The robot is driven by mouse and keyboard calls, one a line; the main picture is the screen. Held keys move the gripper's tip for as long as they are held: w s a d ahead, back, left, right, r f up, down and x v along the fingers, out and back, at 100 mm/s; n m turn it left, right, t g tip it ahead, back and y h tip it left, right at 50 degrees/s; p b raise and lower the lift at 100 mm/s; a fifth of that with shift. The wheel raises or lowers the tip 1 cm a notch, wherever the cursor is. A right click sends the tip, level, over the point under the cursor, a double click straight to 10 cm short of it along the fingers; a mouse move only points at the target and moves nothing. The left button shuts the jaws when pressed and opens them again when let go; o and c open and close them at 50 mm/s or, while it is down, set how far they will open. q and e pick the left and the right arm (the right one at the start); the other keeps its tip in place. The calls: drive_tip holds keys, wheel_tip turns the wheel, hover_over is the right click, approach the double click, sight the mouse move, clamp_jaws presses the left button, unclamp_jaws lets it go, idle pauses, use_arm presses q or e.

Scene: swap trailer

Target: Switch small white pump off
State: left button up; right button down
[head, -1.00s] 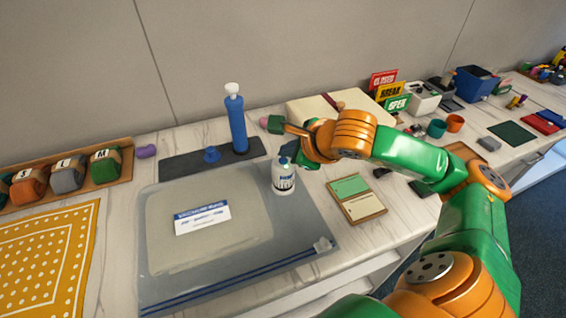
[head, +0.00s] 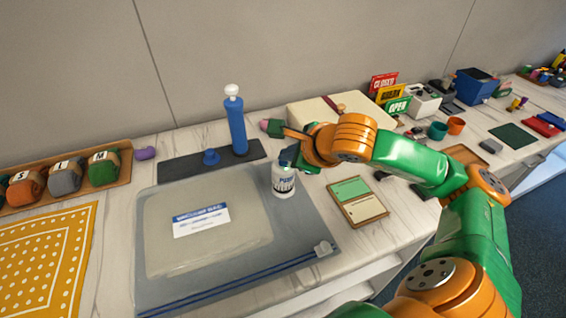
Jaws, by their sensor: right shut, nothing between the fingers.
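The small white pump (head: 283,183) is a short white cylinder with a dark "PUMP" label. It stands upright on the grey mat, at the right edge of the clear vacuum bag (head: 160,255). My right gripper (head: 289,158) is shut and empty, right at the top of the pump. It covers part of the pump's top, so I cannot see a switch or tell whether the fingers touch it. My left gripper is out of view.
A tall blue hand pump (head: 235,122) stands on a dark base behind. A wooden tray with green and cream cards (head: 357,201) lies to the right, and a cream box (head: 318,108) is behind my arm. Rolled items fill a tray (head: 125,172) at left.

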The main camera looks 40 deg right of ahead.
sight(287, 166)
drive_tip(key=shift+f, duration=0.15)
idle(0.3)
drive_tip(key=shift+r+p, duration=0.45)
drive_tip(key=shift+r, duration=0.45)
wheel_tip(287, 166, up, 6)
drive_tip(key=p, duration=0.4)
